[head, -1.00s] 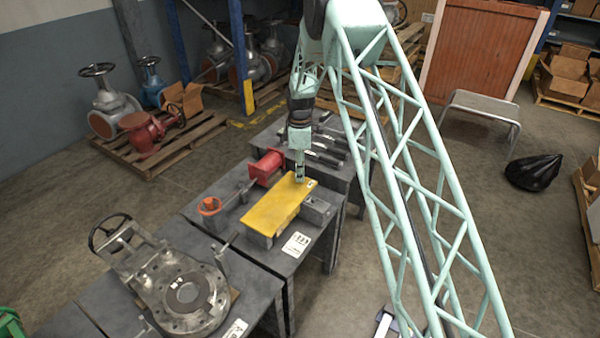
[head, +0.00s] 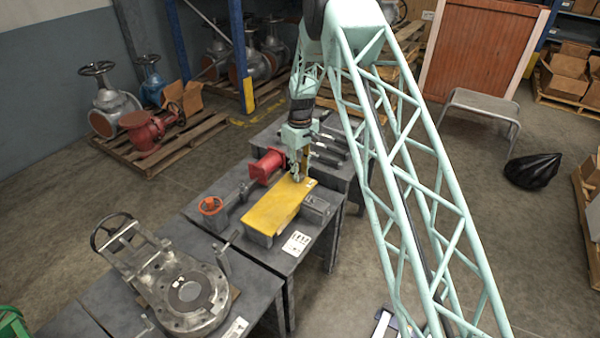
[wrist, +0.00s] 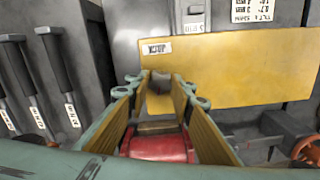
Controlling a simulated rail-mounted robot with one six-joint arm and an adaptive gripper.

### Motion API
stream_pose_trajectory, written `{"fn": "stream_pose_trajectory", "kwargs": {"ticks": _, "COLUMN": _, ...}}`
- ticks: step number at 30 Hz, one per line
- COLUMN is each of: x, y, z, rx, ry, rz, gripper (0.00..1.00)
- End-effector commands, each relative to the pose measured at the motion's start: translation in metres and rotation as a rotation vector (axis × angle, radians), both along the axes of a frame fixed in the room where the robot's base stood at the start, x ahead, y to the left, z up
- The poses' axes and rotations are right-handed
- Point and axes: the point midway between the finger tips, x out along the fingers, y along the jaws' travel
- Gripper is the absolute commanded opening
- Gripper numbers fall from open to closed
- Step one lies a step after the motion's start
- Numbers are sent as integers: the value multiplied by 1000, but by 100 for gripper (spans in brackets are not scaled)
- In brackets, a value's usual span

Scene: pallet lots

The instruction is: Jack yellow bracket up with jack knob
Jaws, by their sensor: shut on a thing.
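The yellow bracket (head: 272,210) is a flat yellow plate lying over grey blocks on the dark bench. In the wrist view the yellow plate (wrist: 240,65) fills the upper right and bears a small white label. My gripper (head: 297,178) points down at the bracket's far end. In the wrist view my gripper (wrist: 161,80) has its fingertips closed around a small grey knob (wrist: 160,83), which I take as the jack knob. Its lower part and its contact faces are mostly hidden by the fingers. I cannot tell how high the bracket is raised.
A red cylinder (head: 267,166) stands close beside my gripper and shows between the fingers in the wrist view (wrist: 160,146). An orange handwheel (head: 210,205) is left of the bracket. A flanged valve (head: 187,292) occupies the near bench. Several dark handles lie behind.

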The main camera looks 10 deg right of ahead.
Motion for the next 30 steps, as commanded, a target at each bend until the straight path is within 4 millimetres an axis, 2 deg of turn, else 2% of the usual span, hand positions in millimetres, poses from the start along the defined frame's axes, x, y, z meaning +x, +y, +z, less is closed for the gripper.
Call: {"fn": "stream_pose_trajectory", "kwargs": {"ticks": 30, "x": 0, "y": 0, "z": 0, "rx": 0, "ry": 0, "rz": -794, "gripper": 11}}
